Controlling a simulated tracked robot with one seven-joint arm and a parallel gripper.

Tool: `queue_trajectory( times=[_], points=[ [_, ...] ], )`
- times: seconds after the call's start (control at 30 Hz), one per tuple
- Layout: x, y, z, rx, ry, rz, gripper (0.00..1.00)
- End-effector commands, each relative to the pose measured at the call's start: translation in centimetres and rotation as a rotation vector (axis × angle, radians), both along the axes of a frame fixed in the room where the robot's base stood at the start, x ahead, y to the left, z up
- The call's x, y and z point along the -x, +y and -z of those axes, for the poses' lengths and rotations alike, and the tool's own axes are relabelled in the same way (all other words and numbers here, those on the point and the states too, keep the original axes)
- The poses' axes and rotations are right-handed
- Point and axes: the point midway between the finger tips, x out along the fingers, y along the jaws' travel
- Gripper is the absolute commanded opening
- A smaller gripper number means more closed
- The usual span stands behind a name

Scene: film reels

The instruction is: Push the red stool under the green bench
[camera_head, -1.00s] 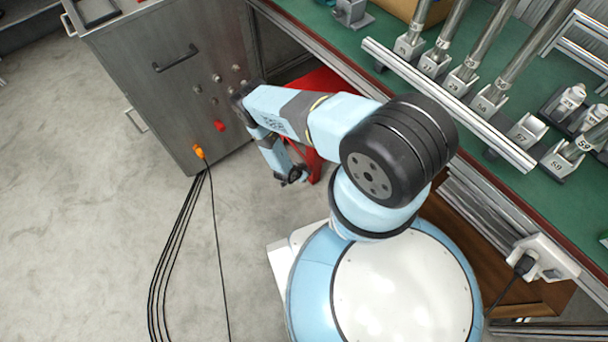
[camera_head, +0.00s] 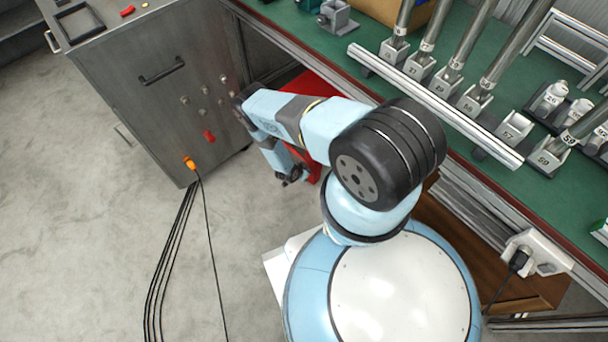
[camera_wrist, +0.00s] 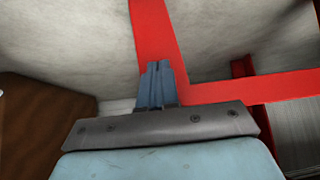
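The red stool (camera_head: 325,88) is in the head view at the bench's front edge, just right of the grey cabinet, and is largely hidden by my arm and the bench. In the wrist view its red bars (camera_wrist: 158,35) meet in front of my gripper. The green bench (camera_head: 575,195) runs along the right of the head view. My gripper (camera_head: 291,179) hangs low beside the stool. In the wrist view its fingers (camera_wrist: 156,70) are together with nothing between them. They overlap the joint of the red bars; I cannot tell if they touch it.
The grey metal cabinet (camera_head: 150,95) stands left of the stool. A brown wooden panel (camera_head: 450,225) is under the bench near my base. The concrete floor at left (camera_head: 70,240) is otherwise open.

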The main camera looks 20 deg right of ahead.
Motion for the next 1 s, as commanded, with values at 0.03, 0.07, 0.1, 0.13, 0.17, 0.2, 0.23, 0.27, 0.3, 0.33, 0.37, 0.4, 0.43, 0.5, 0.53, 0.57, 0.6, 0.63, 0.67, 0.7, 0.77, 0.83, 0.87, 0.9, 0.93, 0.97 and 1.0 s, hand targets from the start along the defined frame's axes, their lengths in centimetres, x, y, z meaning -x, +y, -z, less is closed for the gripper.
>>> queue_trajectory(
  times=[0.03,0.07,0.1,0.13,0.17,0.2,0.23,0.27,0.3,0.33,0.37,0.4,0.43,0.5,0.53,0.57,0.6,0.63,0.67,0.7,0.77,0.83,0.87,0.9,0.93,0.97,1.0],
  points=[
    [-0.2,-0.4,0.0,0.002,-0.002,0.001,0.00],
    [-0.3,-0.6,0.0,0.002,-0.002,0.001,0.00],
    [-0.4,-0.8,0.0,0.002,-0.002,0.001,0.00],
    [-0.4,-0.9,0.0,0.002,-0.002,0.001,0.00],
    [-0.5,-1.1,0.0,0.002,-0.002,0.001,0.00],
    [-0.6,-1.3,0.0,0.002,-0.003,0.001,0.00],
    [-0.7,-1.4,0.0,0.002,-0.002,0.002,0.00],
    [-0.7,-1.6,0.0,0.002,-0.002,0.002,0.00],
    [-0.8,-1.8,0.0,0.001,-0.002,0.002,0.00],
    [-0.9,-1.9,0.0,0.001,-0.002,0.002,0.00],
    [-0.9,-2.1,0.0,0.001,-0.002,0.002,0.00],
    [-1.0,-2.3,0.0,0.002,-0.001,0.001,0.00],
    [-1.1,-2.5,0.0,0.002,-0.001,0.001,0.00],
    [-1.2,-2.8,0.0,0.002,-0.001,0.001,0.00],
    [-1.3,-3.0,0.0,0.002,-0.001,0.001,0.00],
    [-1.4,-3.1,0.0,0.002,-0.001,0.001,0.00],
    [-1.5,-3.3,0.0,0.002,-0.001,0.001,0.00],
    [-1.5,-3.5,0.0,0.002,-0.001,0.001,0.00],
    [-1.6,-3.7,0.0,0.002,-0.001,0.001,0.00],
    [-1.7,-3.9,0.0,0.001,-0.002,0.002,0.00],
    [-1.8,-4.2,0.0,0.002,-0.002,0.002,0.00],
    [-1.8,-4.0,-0.1,0.002,-0.001,0.001,0.00],
    [-1.8,-4.0,-0.1,0.002,-0.001,0.001,0.00],
    [-1.7,-3.8,-0.1,0.001,-0.001,0.001,0.00],
    [-1.6,-3.6,-0.2,0.001,0.000,0.000,0.00],
    [-1.5,-3.3,-0.2,0.001,0.000,0.000,0.00],
    [-1.4,-3.0,-0.4,0.001,-0.001,-0.001,0.00]
  ],
)
